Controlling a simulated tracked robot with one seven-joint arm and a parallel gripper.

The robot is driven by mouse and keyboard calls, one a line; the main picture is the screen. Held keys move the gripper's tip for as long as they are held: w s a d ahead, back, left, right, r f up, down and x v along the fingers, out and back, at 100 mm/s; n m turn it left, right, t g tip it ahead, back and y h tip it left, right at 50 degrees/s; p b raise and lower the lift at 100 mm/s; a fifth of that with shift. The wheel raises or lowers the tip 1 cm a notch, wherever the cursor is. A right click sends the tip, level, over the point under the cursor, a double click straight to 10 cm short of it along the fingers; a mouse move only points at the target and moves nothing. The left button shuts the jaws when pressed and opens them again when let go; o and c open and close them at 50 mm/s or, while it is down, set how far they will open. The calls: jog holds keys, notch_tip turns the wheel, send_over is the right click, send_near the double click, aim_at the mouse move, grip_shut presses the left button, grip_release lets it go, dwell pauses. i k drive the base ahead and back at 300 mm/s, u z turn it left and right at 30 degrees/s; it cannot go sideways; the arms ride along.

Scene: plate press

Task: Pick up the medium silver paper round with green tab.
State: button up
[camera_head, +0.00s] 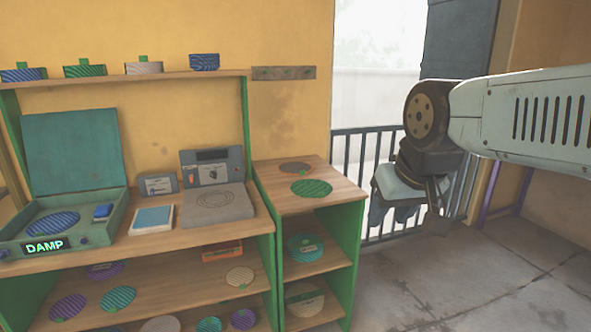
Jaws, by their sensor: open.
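I cannot tell for certain which round is the medium silver one with the green tab. A pale silver-grey round (161,325) lies on the lower shelf, cut off by the bottom of the picture, so any tab on it is hidden. A cream round (240,276) with a small green tab lies on the middle shelf. A grey-brown round (295,166) lies on the side cabinet top behind a green round (312,188). My gripper (412,212) is open and empty, pointing down in the air right of the cabinet, apart from all rounds.
A teal press (73,155) with a DAMP display stands open, a blue round (53,224) inside. A grey device (216,204) stands beside it. Purple (68,307) and teal (118,298) rounds share the shelves. Railings (362,150) stand behind my gripper; the floor at right is clear.

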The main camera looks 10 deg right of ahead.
aim_at(293, 167)
jog(key=z, duration=0.45)
jog(key=i, duration=2.05)
jog(key=u, duration=0.65)
jog(key=k, duration=0.9)
jog(key=u, duration=0.25)
jog(key=i, duration=0.9)
jog(key=z, duration=0.1)
